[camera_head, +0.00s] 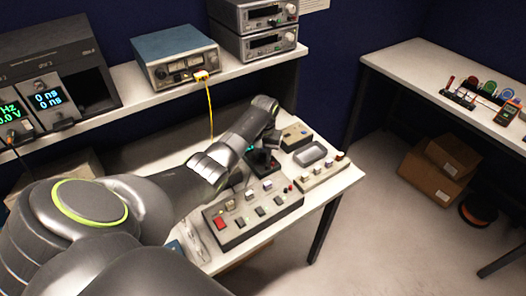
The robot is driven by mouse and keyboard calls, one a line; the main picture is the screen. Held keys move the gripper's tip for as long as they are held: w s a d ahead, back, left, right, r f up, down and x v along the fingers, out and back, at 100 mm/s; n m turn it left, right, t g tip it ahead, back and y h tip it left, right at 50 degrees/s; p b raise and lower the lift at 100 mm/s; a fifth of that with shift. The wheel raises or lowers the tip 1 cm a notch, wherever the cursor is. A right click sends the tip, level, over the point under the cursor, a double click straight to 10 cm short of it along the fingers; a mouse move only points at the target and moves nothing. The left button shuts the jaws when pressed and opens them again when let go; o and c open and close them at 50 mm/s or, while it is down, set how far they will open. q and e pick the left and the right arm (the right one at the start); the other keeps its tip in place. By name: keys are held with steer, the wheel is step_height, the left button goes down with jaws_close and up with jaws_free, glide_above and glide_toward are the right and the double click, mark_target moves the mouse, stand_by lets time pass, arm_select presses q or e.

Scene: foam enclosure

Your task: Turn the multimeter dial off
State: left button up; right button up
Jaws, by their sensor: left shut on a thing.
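My left arm reaches in from the left over the bench. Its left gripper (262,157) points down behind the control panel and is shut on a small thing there. The gripper and its shadow hide that thing, so I cannot tell whether it is a multimeter dial. A small orange and dark handheld device (508,113), which looks like a multimeter, lies on the right-hand table, well away from the gripper. Its dial is too small to read. My right gripper is not in view.
A grey control panel (252,214) with a red button and switches fills the bench front. A small dark box (295,137) and a grey tray (313,154) sit right of the gripper. A blue instrument (175,55) with a yellow cable stands on the shelf. Cardboard boxes (438,171) lie on the floor.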

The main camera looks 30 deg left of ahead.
mark_target(265, 155)
arm_select(q)
steer(key=n+p, duration=0.2)
steer(key=n, duration=0.1)
steer(key=shift+r, duration=0.2)
steer(key=shift+w+f+n+p, duration=0.1)
steer(key=shift+n+p, duration=1.05)
steer(key=shift+n, duration=1.25)
steer(key=o, duration=1)
steer(key=shift+r, duration=0.55)
steer(key=r+b, duration=0.1)
steer(key=r, duration=0.7)
steer(key=r+b, duration=0.1)
steer(key=r, duration=0.7)
steer(key=shift+w+d+r, duration=0.1)
steer(key=shift+w+d, duration=0.05)
steer(key=shift+w, duration=0.05)
